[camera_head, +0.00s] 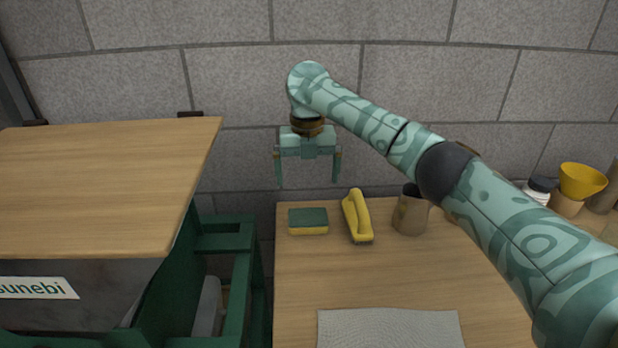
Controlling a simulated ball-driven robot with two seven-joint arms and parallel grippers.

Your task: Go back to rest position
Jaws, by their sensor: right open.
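My right arm comes in from the lower right and reaches across the wooden table. My right gripper (308,182) hangs pointing down with its two fingers apart and nothing between them. It is above the far left part of the table, in front of the block wall. A sponge (308,222) with a green top and yellow base lies on the table below it. My left gripper is not in view.
A grey cloth (390,330) lies in front. Left are a wooden lid (100,180) and a green frame (225,243).

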